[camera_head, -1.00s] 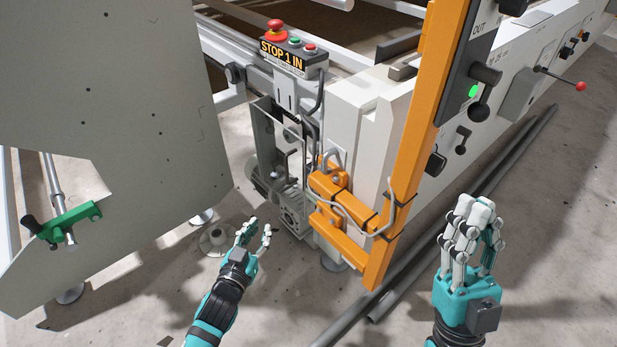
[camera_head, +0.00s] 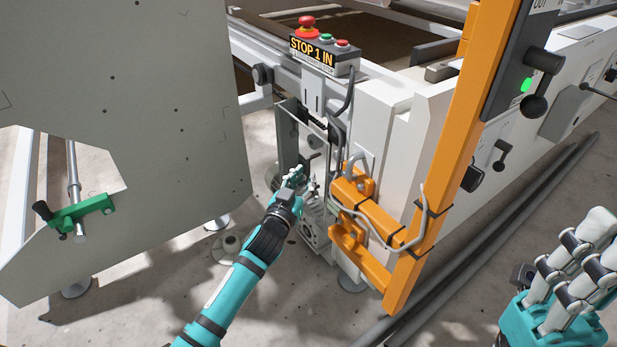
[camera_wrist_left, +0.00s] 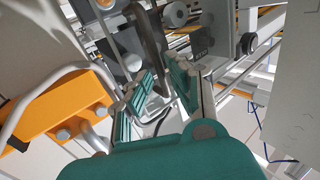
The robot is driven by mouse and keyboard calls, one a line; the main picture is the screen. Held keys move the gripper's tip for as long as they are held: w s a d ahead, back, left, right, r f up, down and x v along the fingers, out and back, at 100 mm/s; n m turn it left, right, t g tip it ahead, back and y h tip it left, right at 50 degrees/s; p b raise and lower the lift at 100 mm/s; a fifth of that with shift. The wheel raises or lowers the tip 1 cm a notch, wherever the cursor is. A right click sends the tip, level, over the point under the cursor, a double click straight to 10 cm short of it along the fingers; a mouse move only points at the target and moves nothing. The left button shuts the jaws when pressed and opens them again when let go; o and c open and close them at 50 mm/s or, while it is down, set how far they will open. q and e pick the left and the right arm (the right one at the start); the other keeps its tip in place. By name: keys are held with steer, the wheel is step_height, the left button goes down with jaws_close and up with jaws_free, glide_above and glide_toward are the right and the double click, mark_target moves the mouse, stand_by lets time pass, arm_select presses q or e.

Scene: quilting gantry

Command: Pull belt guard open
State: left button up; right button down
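The belt guard looks to be the narrow grey panel (camera_head: 287,138) on the machine's end, below the STOP 1 IN box; I cannot tell how far it stands open. My left gripper (camera_head: 298,178) is at its lower part, in front of the belt drive parts, and partly hides them. In the left wrist view the left gripper's teal-padded fingers (camera_wrist_left: 158,88) are apart, with a dark bar (camera_wrist_left: 148,38) just beyond and between them. I cannot tell whether they touch it. My right gripper (camera_head: 580,262) is at the lower right, empty, its fingers extended, away from the guard.
An orange post and bracket (camera_head: 365,215) stand just right of the left gripper, with a grey cable loop. A large grey plate (camera_head: 120,100) fills the left side. The STOP 1 IN box (camera_head: 322,54) sits above. Grey rails (camera_head: 490,235) lie on the floor at right.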

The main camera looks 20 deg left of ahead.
mark_target(308, 173)
arm_select(q)
steer(key=shift+w+d+b, duration=0.1)
steer(key=shift+w+b, duration=0.3)
steer(key=shift+w, duration=1.25)
jaws_close()
